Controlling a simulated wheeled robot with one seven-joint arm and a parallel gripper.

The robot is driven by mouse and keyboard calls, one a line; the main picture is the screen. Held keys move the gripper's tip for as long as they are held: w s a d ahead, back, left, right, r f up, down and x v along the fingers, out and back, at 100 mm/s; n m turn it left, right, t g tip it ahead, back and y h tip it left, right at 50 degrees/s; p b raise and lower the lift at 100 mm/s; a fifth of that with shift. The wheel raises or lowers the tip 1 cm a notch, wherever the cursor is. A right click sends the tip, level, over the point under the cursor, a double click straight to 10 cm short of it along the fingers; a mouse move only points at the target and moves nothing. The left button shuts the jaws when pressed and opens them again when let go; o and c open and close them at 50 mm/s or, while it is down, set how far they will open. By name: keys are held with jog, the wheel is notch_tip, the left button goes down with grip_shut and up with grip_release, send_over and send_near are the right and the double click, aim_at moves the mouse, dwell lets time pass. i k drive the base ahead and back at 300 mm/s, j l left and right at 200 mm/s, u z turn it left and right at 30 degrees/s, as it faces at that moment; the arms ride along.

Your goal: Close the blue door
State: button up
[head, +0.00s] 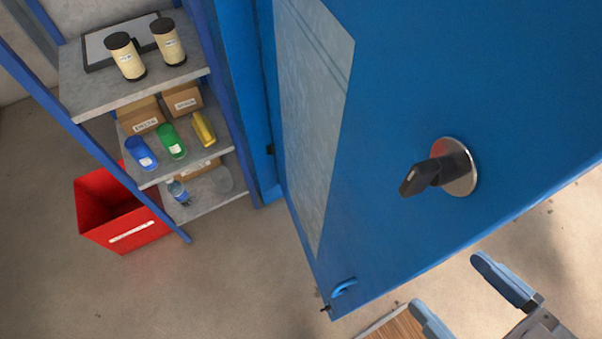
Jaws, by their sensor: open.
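The blue door (400,70) fills the upper right of the head view and stands swung out at an angle from a blue upright frame (242,110). It has a pale grey panel (312,110) on its left part. A black handle (425,177) sits on a round metal plate on its face. A small blue pull (343,288) is near its lower corner. My gripper (447,283) is at the bottom right, below the door's lower edge in the picture. Its two blue-grey fingers are spread apart with nothing between them. No contact with the door shows.
A blue-framed shelf rack (135,90) at the left holds canisters, boxes and coloured cans. A red bin (120,212) stands on the floor beside it. A wooden surface (392,326) shows at the bottom edge. The concrete floor (230,280) at lower left is clear.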

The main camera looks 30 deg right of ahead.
aim_at(360, 93)
jog(key=k+j+u, duration=0.1)
jog(key=k+j, duration=0.15)
jog(key=j, duration=0.15)
jog(key=i+j+u, duration=0.2)
jog(key=j, duration=0.25)
jog(key=j+u, duration=0.15)
jog(key=j, duration=0.3)
